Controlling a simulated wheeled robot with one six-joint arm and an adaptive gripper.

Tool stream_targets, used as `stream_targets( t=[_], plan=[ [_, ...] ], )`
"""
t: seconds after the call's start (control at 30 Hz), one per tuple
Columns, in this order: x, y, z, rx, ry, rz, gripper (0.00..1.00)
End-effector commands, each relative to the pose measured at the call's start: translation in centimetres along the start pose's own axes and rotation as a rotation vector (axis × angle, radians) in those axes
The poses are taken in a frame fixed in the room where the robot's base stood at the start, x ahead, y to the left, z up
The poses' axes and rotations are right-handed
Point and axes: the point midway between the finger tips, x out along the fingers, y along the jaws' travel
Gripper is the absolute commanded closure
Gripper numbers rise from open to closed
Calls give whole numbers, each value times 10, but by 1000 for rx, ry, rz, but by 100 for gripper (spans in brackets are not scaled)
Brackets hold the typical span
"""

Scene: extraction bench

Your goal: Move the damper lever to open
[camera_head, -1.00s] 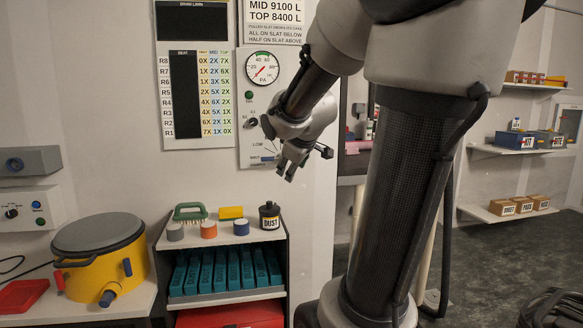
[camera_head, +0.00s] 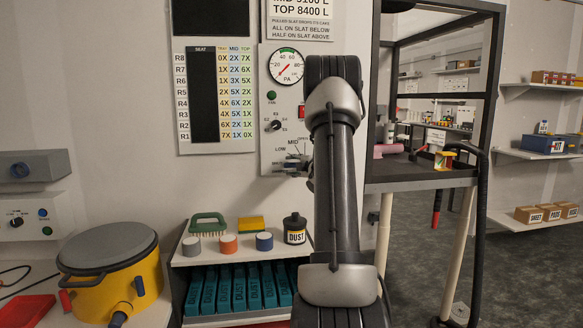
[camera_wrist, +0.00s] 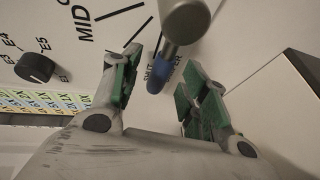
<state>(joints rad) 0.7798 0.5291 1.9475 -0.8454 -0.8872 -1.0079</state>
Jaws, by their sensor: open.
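The damper panel (camera_head: 268,120) is on the wall, with a dial marked LOW and MID at its lower part. In the wrist view the damper lever shows as a grey cylinder (camera_wrist: 186,20) with a blue end (camera_wrist: 158,83) beside small print that is partly covered. My gripper (camera_wrist: 160,72) is open, its green-padded fingers on either side of the blue end; I cannot tell whether they touch it. The lever is not clear there.
The panel also carries a round gauge (camera_head: 286,66) and a selector knob (camera_head: 273,126). A shelf unit (camera_head: 190,262) with a black dust jar (camera_head: 295,231) stands below. A yellow canister (camera_head: 88,298) is at left. A dark frame rack (camera_head: 425,184) stands to the right.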

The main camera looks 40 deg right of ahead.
Motion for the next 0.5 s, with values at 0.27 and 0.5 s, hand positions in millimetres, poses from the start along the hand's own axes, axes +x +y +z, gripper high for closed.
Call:
stream_targets(
  t=[0.27, 0.5],
  plan=[
    [22, 0, 0, 2, -1, 0, 56],
    [22, 0, 0, 2, -1, 0, 61]
  ],
)
